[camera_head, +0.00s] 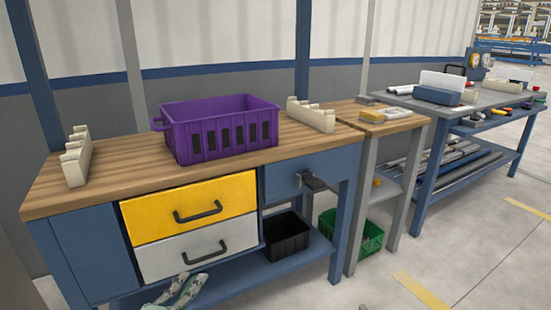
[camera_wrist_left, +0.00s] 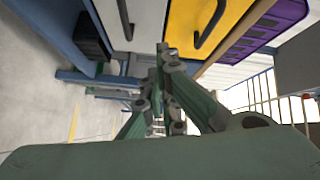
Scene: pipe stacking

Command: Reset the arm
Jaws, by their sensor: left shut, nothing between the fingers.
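My left gripper (camera_head: 188,284) shows at the bottom edge of the head view, in front of the workbench and below its top, near the grey drawer (camera_head: 195,247). In the left wrist view its grey-green fingers (camera_wrist_left: 163,52) come together at the tips, shut with nothing between them. The yellow drawer (camera_head: 190,207) and grey drawer are closed, and the fingers are in front of them. The rest of my left arm is out of the head view. My right gripper is in neither view.
A purple crate (camera_head: 219,130) stands on the wooden bench top (camera_head: 110,165) between two cream notched racks (camera_head: 76,158) (camera_head: 311,115). A black bin (camera_head: 286,237) sits on the bench's lower shelf, and a green bin (camera_head: 352,232) is further right. The floor in front right is clear.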

